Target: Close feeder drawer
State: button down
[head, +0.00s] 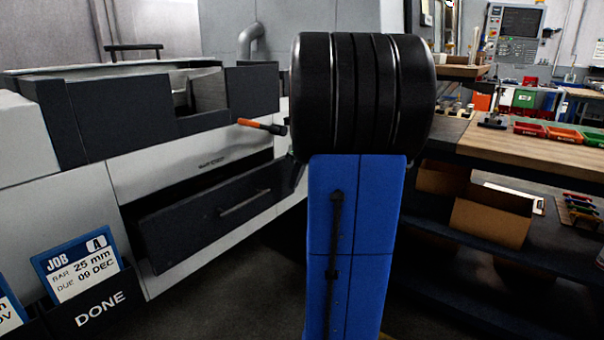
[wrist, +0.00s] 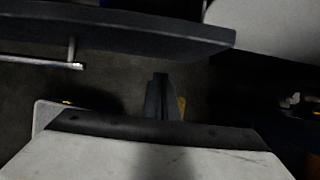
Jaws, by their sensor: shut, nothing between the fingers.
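The feeder drawer (head: 175,227) is a dark grey drawer low in the pale machine. It stands pulled out, with a dark gap showing above and behind its front panel. A silver bar handle (head: 245,203) is on its front. In the wrist view, a dark panel that looks like the drawer front (wrist: 130,28) crosses the top, with the handle (wrist: 45,63) at left. My gripper (wrist: 160,78) shows there with its fingers together and empty, apart from the panel in the picture. In the head view the gripper is mostly hidden behind my blue and black arm.
An orange-tipped lever (head: 258,126) sticks out of the machine above the drawer. A DONE job-card holder (head: 95,310) stands at lower left. At right is a wooden-topped bench (head: 530,150) with coloured bins and cardboard boxes (head: 490,222) below. The floor before the drawer is clear.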

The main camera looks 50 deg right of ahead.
jog(key=shift+w+a, duration=0.15)
jog(key=shift+w, duration=1.2)
